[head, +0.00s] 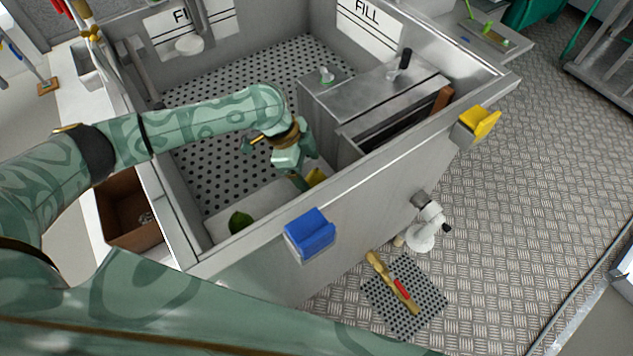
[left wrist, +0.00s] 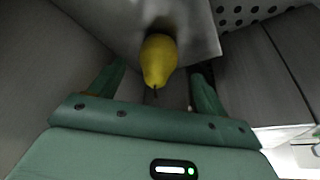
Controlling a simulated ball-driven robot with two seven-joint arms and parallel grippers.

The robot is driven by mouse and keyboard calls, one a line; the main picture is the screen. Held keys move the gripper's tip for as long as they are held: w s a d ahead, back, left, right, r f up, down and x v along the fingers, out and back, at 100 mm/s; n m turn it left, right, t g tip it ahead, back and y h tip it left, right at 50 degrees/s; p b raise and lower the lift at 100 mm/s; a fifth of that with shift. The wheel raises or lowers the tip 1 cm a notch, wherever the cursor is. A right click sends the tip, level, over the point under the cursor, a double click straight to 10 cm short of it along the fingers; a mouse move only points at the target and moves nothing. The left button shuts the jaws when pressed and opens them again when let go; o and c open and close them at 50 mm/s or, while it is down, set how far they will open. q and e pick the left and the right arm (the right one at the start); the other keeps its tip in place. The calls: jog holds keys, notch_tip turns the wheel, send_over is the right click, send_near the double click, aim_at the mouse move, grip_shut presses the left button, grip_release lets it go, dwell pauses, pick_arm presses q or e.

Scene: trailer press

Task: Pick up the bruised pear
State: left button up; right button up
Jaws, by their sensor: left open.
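A yellow pear (head: 316,177) lies in the near part of the steel bin, close to its front wall. In the left wrist view the yellow pear (left wrist: 158,62) sits between the two fingers, stem toward the gripper, with a gap on each side. I cannot make out a clear bruise on it. A green pear-like fruit (head: 240,221) lies farther left in the bin. My left gripper (head: 303,176) is open, reaching down into the bin at the yellow pear. The gripper partly hides that pear in the head view. My right gripper is not in view.
The bin's front wall (head: 375,165) stands close beside the left gripper. A steel box (head: 375,90) with a slot stands right of it. A blue block (head: 309,234) and a yellow block (head: 478,123) sit on the rim. The perforated floor (head: 220,150) has free room.

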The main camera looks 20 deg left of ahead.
aim_at(314, 179)
pick_arm(q)
jog(key=b+x, duration=0.1)
jog(key=x, duration=0.3)
jog(key=shift+s+f, duration=0.15)
jog(key=shift+f, duration=0.1)
jog(key=shift+r, duration=0.1)
jog(key=shift+c, duration=1.2)
jog(key=c, duration=0.9)
